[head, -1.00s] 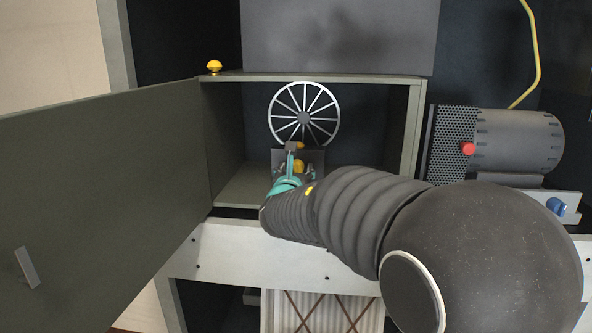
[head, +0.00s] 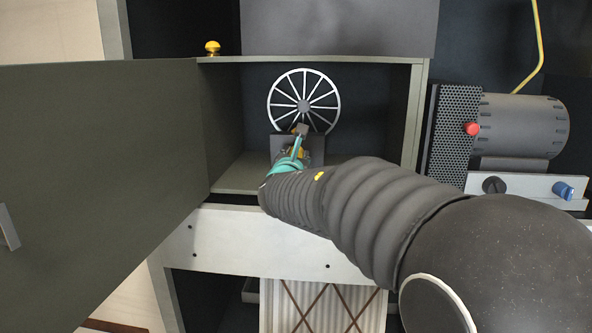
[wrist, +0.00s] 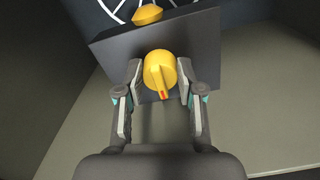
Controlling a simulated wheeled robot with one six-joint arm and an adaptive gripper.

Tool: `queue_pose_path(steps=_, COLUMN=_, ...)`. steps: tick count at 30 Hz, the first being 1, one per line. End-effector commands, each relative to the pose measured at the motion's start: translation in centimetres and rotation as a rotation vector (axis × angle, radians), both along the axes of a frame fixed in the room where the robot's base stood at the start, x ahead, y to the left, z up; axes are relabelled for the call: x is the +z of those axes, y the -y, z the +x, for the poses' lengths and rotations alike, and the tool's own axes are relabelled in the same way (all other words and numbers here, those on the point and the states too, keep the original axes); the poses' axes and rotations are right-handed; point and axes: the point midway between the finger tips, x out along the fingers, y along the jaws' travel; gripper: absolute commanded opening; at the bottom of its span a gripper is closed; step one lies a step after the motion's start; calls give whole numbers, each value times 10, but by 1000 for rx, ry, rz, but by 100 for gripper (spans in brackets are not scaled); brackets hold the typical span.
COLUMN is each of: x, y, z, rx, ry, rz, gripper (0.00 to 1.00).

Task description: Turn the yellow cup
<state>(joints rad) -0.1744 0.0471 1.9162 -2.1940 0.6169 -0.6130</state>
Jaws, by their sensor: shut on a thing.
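The yellow cup (wrist: 159,70) is a round, knob-like piece on the front of a dark grey box (wrist: 110,50) inside the open cabinet. A raised ridge on it ends in a red mark that points down in the wrist view. My gripper (wrist: 160,72) has one finger on each side of the cup and is shut on it. In the head view my gripper (head: 299,141) reaches into the cabinet and mostly hides the cup. A second yellow piece (wrist: 147,15) sits higher up at the box's top edge.
A spoked wheel (head: 304,101) stands behind the box. The cabinet door (head: 100,170) hangs open at left. A yellow knob (head: 212,47) is on the cabinet top. A motor-like unit with a red button (head: 472,129) and a blue switch (head: 564,191) are at right.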

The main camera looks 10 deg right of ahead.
Motion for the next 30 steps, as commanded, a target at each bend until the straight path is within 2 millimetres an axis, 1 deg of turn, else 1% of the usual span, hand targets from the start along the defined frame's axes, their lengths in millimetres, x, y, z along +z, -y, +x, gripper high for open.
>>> queue_pose_path(steps=1, x=-6, y=1, z=0, rx=-1, ry=15, rz=33, gripper=2)
queue_pose_path(steps=9, x=-2, y=1, z=0, rx=0, ry=54, rz=159, gripper=2)
queue_pose_path(steps=20, x=0, y=1, z=0, rx=0, ry=56, rz=172, gripper=2)
queue_pose_path(steps=21, x=0, y=1, z=0, rx=0, ry=56, rz=172, gripper=44)
queue_pose_path(steps=23, x=0, y=1, z=0, rx=1, ry=56, rz=172, gripper=59)
queue_pose_path(steps=24, x=0, y=0, z=0, rx=1, ry=56, rz=172, gripper=62)
queue_pose_path(steps=30, x=0, y=0, z=0, rx=1, ry=56, rz=171, gripper=62)
